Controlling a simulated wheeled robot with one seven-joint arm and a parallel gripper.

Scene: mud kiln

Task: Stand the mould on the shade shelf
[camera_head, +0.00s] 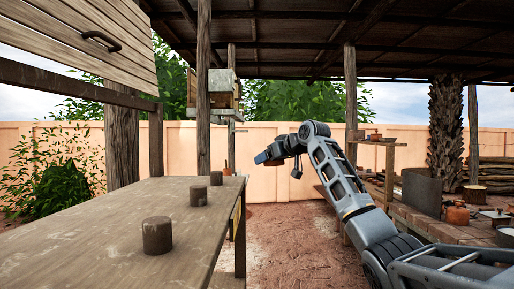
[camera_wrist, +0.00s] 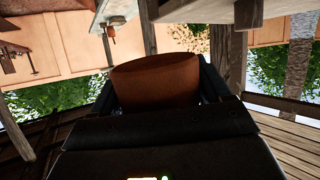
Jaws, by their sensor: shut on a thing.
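My gripper (camera_head: 264,157) is up in the air in the head view, right of the long wooden table's far end and apart from every surface. In the wrist view my gripper (camera_wrist: 158,84) is shut on a reddish-brown, round-edged piece (camera_wrist: 155,78), which I take for the mould. Its lower part is hidden behind the gripper body. In the head view it is too small to make out well. A small wooden shelf (camera_head: 381,143) with little items stands by a post at right; I cannot tell whether it or the table is the shade shelf.
The wooden table (camera_head: 95,215) carries dark brown cylinders: a near one (camera_head: 157,236), a middle one (camera_head: 198,196) and a far one (camera_head: 216,179). Wooden posts (camera_head: 204,90) hold the roof. A brick bench (camera_head: 440,228) with pots is at right. Bare ground (camera_head: 295,225) lies between.

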